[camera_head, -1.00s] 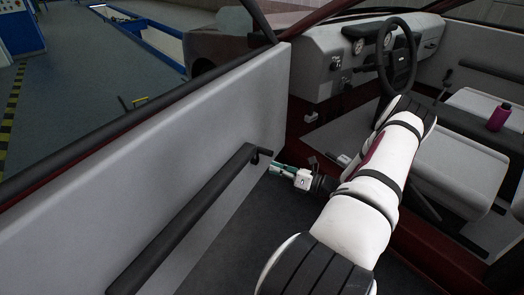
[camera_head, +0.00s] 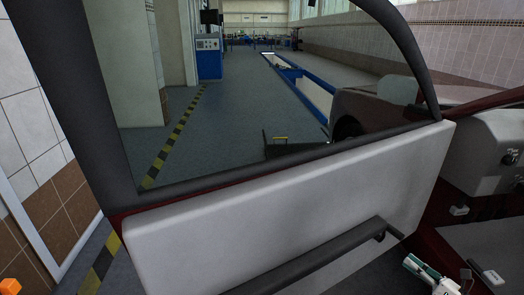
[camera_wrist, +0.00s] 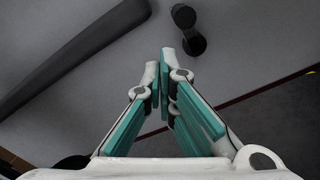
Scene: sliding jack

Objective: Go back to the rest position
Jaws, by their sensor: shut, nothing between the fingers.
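My gripper (camera_wrist: 162,85) is shut and empty in the wrist view, its two teal-padded fingers meeting at the tips. It also shows at the lower right of the head view (camera_head: 412,264), close to the inner side of the open car door (camera_head: 260,225). The dark door handle bar (camera_head: 315,262) runs along the door panel to the left of my gripper. The bar (camera_wrist: 75,58) is at the upper left in the wrist view, apart from the fingers. Most of my arm is outside the head view.
The car's grey dashboard (camera_head: 490,150) is at the right. Through the door window are a workshop floor with a yellow-black stripe (camera_head: 180,130), a blue cabinet (camera_head: 208,60) and a blue-edged pit (camera_head: 300,88). A tiled wall (camera_head: 35,130) stands at the left.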

